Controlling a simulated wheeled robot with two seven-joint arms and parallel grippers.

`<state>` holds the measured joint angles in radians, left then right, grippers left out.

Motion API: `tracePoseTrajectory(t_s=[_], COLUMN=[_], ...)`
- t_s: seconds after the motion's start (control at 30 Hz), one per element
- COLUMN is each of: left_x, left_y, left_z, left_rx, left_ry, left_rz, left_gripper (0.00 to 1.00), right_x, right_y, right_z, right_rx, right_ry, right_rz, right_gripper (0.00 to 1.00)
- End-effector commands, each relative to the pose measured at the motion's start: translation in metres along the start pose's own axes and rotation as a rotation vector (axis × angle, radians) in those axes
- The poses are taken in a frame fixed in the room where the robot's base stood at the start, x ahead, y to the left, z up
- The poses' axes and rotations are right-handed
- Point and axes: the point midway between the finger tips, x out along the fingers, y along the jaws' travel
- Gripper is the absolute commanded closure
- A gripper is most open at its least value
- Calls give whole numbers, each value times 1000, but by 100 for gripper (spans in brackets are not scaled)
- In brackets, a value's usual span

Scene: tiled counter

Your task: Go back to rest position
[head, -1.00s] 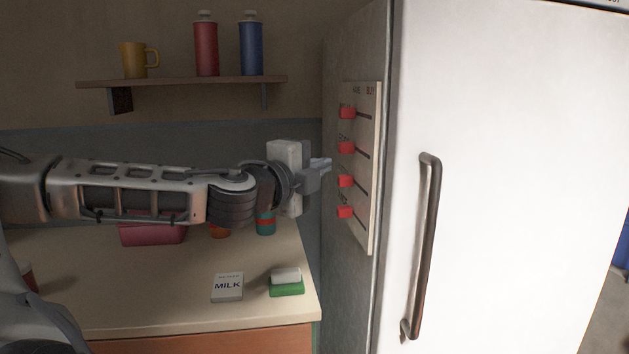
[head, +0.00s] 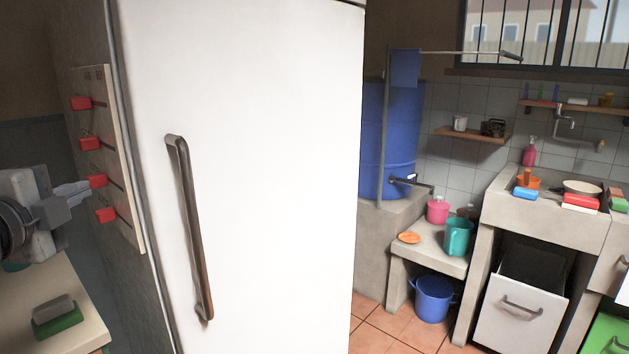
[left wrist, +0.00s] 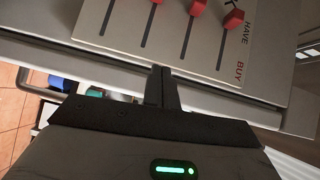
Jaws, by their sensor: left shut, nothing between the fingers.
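My left gripper (head: 82,190) is at the left edge of the head view, shut and empty. Its fingertips point at the have/buy board (head: 118,160) on the side of the white fridge (head: 270,130). The board carries several red sliders, one of them (head: 97,181) close to the fingertips; I cannot tell if they touch. In the left wrist view the shut fingers (left wrist: 162,85) show at the lower edge of the board (left wrist: 110,35), below its slots. My right gripper is not in view.
The fridge's dark handle (head: 190,225) sticks out in front. A counter (head: 85,325) with a green-and-grey sponge (head: 57,316) lies below the left gripper. A sink area (head: 545,215), a blue barrel (head: 388,140) and a blue bucket (head: 433,298) stand to the right. Tiled floor is free there.

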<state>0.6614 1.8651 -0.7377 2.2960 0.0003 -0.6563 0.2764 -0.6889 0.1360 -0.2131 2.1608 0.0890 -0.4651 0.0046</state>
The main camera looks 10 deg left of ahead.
Motion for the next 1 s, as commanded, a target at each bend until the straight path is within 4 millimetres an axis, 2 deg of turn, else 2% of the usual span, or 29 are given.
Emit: tracePoseTrajectory(t_s=[0.03, 0.1, 0.23, 0.37, 0.5, 0.63, 0.8, 0.9, 1.0], left_x=[9, 16, 16, -4, -37, -75, -124, -145, -158], left_y=[29, 69, 143, 215, 280, 331, 382, 402, 413], left_z=[-21, -50, -105, -156, -198, -221, -232, -232, -231], left_rx=[-46, -116, -282, -499, -763, -1014, -1279, -1372, -1424], left_ry=[56, 127, 238, 305, 301, 221, 44, -50, -108], left_rz=[55, 129, 268, 405, 530, 621, 687, 704, 709], left_gripper=[100, 100, 100, 100, 100, 100, 100, 100, 100], right_x=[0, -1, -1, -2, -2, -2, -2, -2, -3], right_y=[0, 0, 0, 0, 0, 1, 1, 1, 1], right_z=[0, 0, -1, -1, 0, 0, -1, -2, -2], right_rx=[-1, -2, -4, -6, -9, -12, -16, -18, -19], right_ry=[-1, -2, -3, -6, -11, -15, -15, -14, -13], right_rz=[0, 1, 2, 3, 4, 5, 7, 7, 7], right_gripper=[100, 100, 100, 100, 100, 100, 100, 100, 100])
